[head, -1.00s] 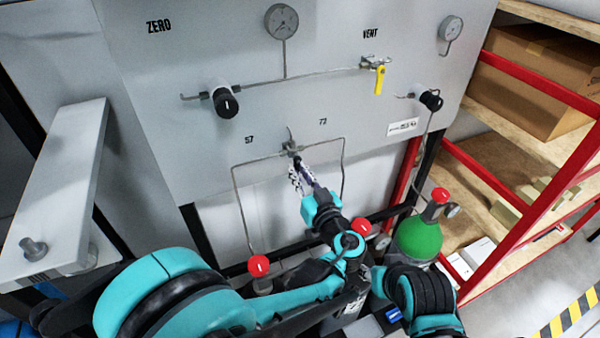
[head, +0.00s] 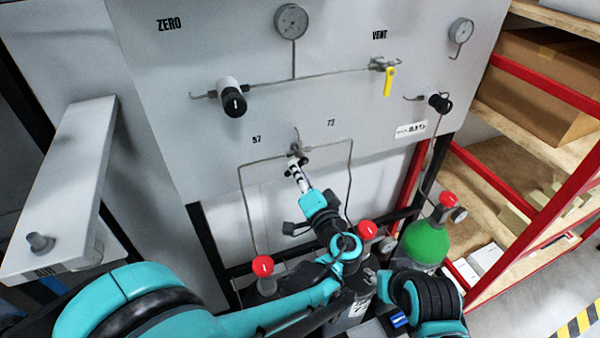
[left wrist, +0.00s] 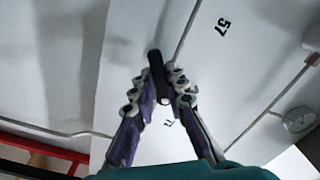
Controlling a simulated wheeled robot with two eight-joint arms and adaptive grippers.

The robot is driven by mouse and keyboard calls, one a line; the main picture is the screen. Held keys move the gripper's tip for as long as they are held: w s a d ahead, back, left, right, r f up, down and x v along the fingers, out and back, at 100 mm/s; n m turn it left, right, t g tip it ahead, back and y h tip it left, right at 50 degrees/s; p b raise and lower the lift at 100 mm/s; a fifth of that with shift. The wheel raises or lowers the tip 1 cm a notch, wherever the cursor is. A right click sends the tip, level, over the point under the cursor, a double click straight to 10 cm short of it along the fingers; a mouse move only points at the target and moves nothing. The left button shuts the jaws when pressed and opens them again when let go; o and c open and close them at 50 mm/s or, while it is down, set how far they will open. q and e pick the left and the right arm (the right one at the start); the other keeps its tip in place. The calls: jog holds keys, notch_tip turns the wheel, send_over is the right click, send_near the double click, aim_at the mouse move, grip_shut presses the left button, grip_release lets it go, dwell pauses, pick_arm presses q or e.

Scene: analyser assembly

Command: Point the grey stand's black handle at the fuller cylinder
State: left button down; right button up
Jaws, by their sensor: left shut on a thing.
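The grey stand (head: 215,60) is a tall panel with a small valve (head: 296,148) between the labels 57 and 72. My left gripper (head: 297,172) is at this valve, with its fingertips against the panel. In the left wrist view the fingers (left wrist: 167,95) are shut on a short black handle (left wrist: 157,72), which lies between the tips. In the head view the fingers mostly hide the handle, so I cannot tell its pointing direction there. Pipes run from the valve to a left red-capped cylinder (head: 264,267) and down toward a right one (head: 367,230). My right gripper is out of view.
Round gauges (head: 291,20) (head: 461,31), a black knob (head: 233,101) and a yellow VENT lever (head: 388,80) are on the panel. A green cylinder (head: 427,243) stands at right, beside a red-framed shelf (head: 540,195). A white ledge (head: 62,190) juts out at left.

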pick_arm(q)
jog(key=shift+a+r+m+p, duration=0.1)
jog(key=shift+r+m, duration=0.2)
jog(key=shift+m, duration=0.75)
jog(key=shift+a+r+m+p, duration=0.1)
jog(key=shift+r+m, duration=0.15)
jog(key=shift+m, duration=0.85)
jog(key=shift+a+r+m+p, duration=0.1)
jog(key=shift+r+m, duration=0.2)
jog(key=shift+m, duration=0.75)
jog(key=c, duration=1.5)
grip_release()
jog(key=shift+c, duration=0.2)
